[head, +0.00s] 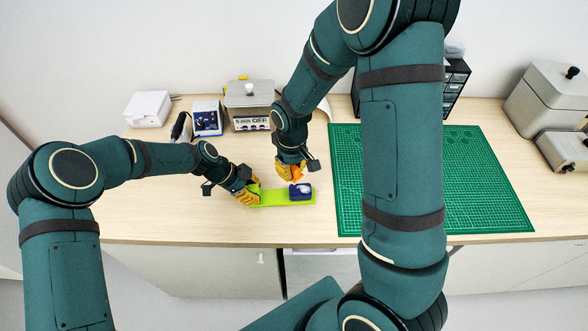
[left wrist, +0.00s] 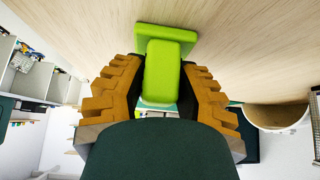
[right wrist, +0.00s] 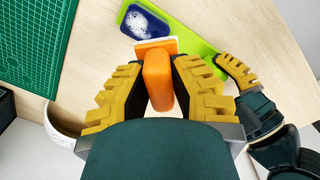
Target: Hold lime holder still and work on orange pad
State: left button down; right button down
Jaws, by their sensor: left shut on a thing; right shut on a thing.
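The lime holder (head: 270,197) lies flat on the bench, with a dark blue dish (head: 301,192) holding white foam at its right end. My left gripper (head: 250,195) is shut on the lime holder's upright grip (left wrist: 162,75) at the left end. My right gripper (head: 291,170) is shut on the orange pad (right wrist: 157,78), which has a pale layer along its far edge. The pad is beside the blue dish (right wrist: 146,24) in the right wrist view. I cannot tell whether the pad touches the dish or the holder.
A green cutting mat (head: 480,190) lies to the right. A white box (head: 148,108), a blue-fronted device (head: 207,118) and a grey power unit (head: 250,105) stand at the back. Bare bench lies in front of and left of the holder.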

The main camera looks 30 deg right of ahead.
aim_at(291, 189)
pick_arm(q)
jog(key=shift+s+a+f, duration=0.15)
jog(key=shift+f, duration=0.15)
pick_arm(e)
notch_tip(291, 189, down, 8)
jog(key=shift+r, duration=0.25)
jog(key=shift+s+d, duration=0.55)
jog(key=shift+d, duration=0.45)
jog(key=shift+s+d, duration=0.5)
jog(key=shift+d, duration=0.55)
jog(key=shift+s+d, duration=0.55)
jog(key=shift+d, duration=0.45)
jog(key=shift+w+a, duration=0.55)
jog(key=shift+a, duration=0.5)
jog(key=shift+w+a, duration=0.55)
jog(key=shift+a, duration=0.45)
jog(key=shift+w+a, duration=0.55)
jog(key=shift+a, duration=0.5)
pick_arm(q)
jog(key=shift+r, duration=0.1)
pick_arm(e)
jog(key=shift+r, duration=4.15)
jog(key=shift+s, duration=0.1)
pick_arm(q)
jog(key=c, duration=0.7)
grip_release()
jog(key=shift+w, duration=0.2)
pick_arm(e)
jog(key=shift+f, duration=0.1)
